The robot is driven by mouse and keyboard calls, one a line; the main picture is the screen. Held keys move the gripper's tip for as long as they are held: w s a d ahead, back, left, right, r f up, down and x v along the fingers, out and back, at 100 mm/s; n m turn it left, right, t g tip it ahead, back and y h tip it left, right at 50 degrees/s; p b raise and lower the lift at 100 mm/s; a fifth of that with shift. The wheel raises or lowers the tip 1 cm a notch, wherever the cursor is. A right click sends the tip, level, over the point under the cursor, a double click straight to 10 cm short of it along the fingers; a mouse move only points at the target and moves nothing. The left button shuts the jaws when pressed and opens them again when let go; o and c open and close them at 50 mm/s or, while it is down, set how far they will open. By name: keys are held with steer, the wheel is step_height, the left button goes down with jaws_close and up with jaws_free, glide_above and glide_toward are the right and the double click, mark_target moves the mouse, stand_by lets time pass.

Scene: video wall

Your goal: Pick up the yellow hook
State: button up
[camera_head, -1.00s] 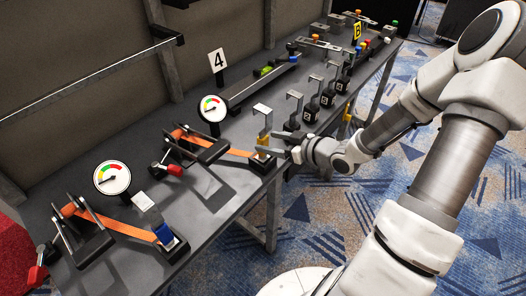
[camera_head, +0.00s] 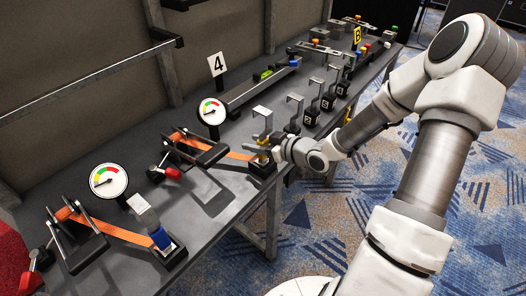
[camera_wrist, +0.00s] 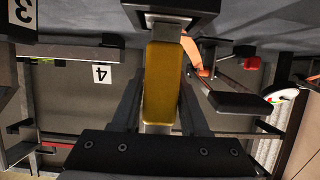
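The yellow hook (camera_head: 259,140) stands upright in its black base at the table's front edge, beside the far end of an orange strap. Its metal upper part (camera_head: 262,116) rises above the yellow part. My gripper (camera_head: 262,146) is at the yellow part in the head view. In the wrist view the yellow hook (camera_wrist: 163,84) lies between the two fingers of my gripper (camera_wrist: 163,98), one close along each side. I cannot tell whether the fingers press on it. The hook's base shows at the top of the wrist view.
Several metal hooks (camera_head: 293,112) on black bases stand in a row farther along the table. A blue hook (camera_head: 160,236) stands nearer, at another strap. Two gauges (camera_head: 108,181) and a ratchet with a red handle (camera_head: 172,174) are left of my gripper. The floor side is free.

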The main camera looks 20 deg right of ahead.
jaws_close()
steer(key=shift+r, duration=0.1)
